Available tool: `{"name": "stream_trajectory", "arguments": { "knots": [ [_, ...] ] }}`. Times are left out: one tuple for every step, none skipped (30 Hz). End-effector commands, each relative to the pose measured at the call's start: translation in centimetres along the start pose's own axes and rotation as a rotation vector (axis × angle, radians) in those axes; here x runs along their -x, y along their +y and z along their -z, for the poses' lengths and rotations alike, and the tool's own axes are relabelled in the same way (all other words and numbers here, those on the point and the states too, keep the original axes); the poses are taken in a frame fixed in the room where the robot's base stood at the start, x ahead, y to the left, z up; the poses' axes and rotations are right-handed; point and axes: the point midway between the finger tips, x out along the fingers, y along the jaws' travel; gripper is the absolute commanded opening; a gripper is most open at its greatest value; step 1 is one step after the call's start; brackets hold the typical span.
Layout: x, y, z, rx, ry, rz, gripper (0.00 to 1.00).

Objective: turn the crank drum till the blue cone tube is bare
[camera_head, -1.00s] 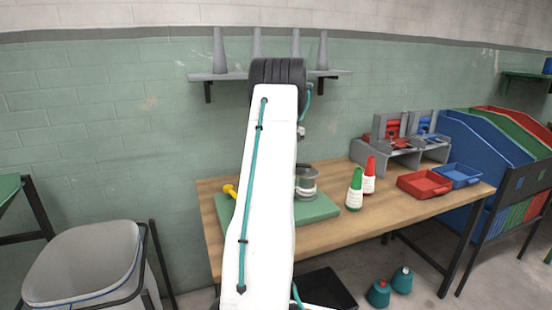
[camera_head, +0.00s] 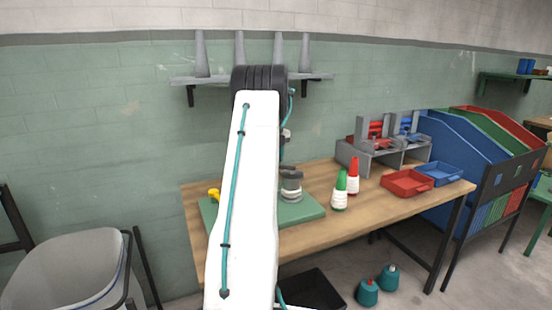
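A green base board (camera_head: 300,212) lies on the wooden table, partly behind my arm. A grey round drum-like part (camera_head: 291,187) stands on it, just right of my arm. A yellow knob or handle (camera_head: 213,194) shows at the board's left side; how it joins the drum is hidden. My white upper arm crosses the middle of the view. The fingers of my gripper are hidden behind it, so I cannot see what they touch. I cannot make out a blue cone tube.
The wooden table (camera_head: 400,206) also bears a red tray (camera_head: 407,183), a blue tray (camera_head: 439,173) and grey stands (camera_head: 372,155) with red and blue parts. A grey bin (camera_head: 65,272) stands left.

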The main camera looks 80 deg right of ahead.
Motion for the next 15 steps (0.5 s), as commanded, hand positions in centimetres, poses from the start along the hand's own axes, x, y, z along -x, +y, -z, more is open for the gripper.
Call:
{"name": "stream_trajectory", "arguments": {
  "knots": [
    [0.1,0.0,0.0,0.0,-0.001,0.0,0.41],
    [0.2,0.0,0.0,0.0,-0.001,0.0,0.41],
    [0.5,0.0,-0.1,0.0,-0.002,0.001,0.41],
    [0.8,0.1,-0.1,0.001,-0.002,0.001,0.41],
    [1.2,0.1,-0.1,0.002,-0.003,0.002,0.41],
    [1.8,0.1,-0.1,0.002,-0.004,0.002,0.41],
    [2.3,0.1,-0.1,0.002,-0.003,0.002,0.41],
    [2.8,0.1,-0.1,0.002,-0.004,0.002,0.41],
    [3.6,0.1,-0.1,0.002,-0.004,0.003,0.41],
    [4.1,0.0,-0.1,0.002,-0.004,0.003,0.41],
    [4.6,0.0,-0.1,0.001,-0.003,0.003,0.41],
    [5.2,0.0,0.0,0.001,-0.002,0.002,0.41],
    [5.7,0.0,0.0,0.001,-0.002,0.002,0.41],
    [6.1,-0.1,0.0,0.001,-0.002,0.002,0.41],
    [6.6,-0.1,0.0,0.0,-0.001,0.001,0.41]
  ]
}}
